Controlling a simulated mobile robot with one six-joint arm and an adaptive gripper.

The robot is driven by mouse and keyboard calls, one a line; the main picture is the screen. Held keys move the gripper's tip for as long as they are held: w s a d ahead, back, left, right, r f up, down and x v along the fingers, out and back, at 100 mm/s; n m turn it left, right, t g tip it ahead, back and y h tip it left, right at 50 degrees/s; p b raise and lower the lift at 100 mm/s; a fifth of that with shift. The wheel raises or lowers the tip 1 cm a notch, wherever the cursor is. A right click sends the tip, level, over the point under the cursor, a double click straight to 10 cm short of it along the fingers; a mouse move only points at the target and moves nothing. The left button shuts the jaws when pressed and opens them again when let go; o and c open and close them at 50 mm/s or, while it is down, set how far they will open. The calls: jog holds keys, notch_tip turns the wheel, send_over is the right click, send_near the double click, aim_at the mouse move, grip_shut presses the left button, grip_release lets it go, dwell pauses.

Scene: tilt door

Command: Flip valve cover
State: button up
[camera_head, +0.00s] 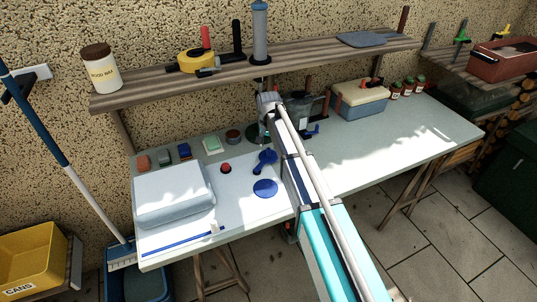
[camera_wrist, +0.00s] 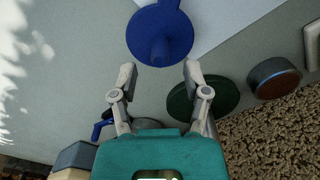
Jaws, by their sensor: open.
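A blue round cover with a short peg on its face (camera_wrist: 160,32) is at the top middle of the wrist view, cut off by the upper edge. It seems to be the upright blue piece (camera_head: 265,158) in the head view. A flat blue disc (camera_head: 265,188) lies in front of it on a white board. My gripper (camera_wrist: 158,72) is open and empty, with its two fingers apart just below the cover's edge. The wrist view does not show whether they touch it.
A red button (camera_head: 225,168) and a large white box (camera_head: 173,190) are on the workbench (camera_head: 400,147). A green disc (camera_wrist: 205,98) and a round tin (camera_wrist: 272,78) are close to the gripper. A wooden shelf (camera_head: 330,54) runs above. The bench's right middle is clear.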

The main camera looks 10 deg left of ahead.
aim_at(269, 148)
jog(key=shift+f+b, duration=1.3)
jog(key=shift+f, duration=0.25)
grip_shut()
